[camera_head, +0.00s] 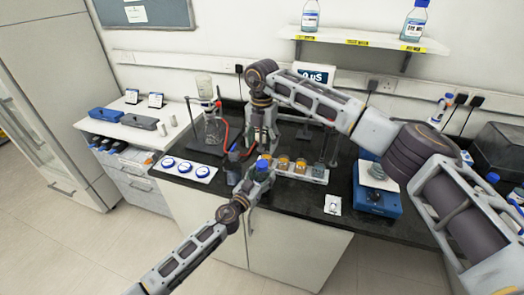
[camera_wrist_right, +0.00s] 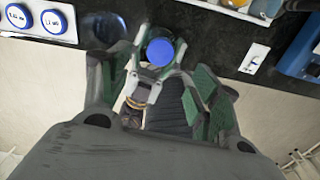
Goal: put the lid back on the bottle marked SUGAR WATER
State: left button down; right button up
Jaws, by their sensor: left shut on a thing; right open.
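My left gripper (camera_head: 258,184) is shut on a blue-topped thing (camera_head: 263,164) at the front edge of the black bench. In the right wrist view the same thing shows as a round blue top (camera_wrist_right: 160,51) at the left gripper's tips; whether it is a loose lid or a capped bottle I cannot tell. My right gripper (camera_head: 263,141) points down just behind it; its fingers (camera_wrist_right: 155,86) are open, with green pads. A dark round vessel (camera_wrist_right: 107,25) stands beside the blue top. No SUGAR WATER label is readable.
Blue-rimmed discs (camera_head: 186,168) lie on a white plate at the left. A rack with amber jars (camera_head: 300,169) stands close right of the grippers. A flask on a stand (camera_head: 213,128) is behind left. A blue device (camera_head: 377,200) stands right. Blue-capped bottles (camera_head: 415,24) are on the shelf.

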jog(key=shift+r, duration=1.25)
pick_arm(q)
jog(key=shift+c, duration=1.7)
grip_release()
jog(key=shift+s, duration=0.15)
jog(key=v, duration=1.1)
jog(key=shift+s+a, duration=0.25)
jog(key=shift+s, duration=0.05)
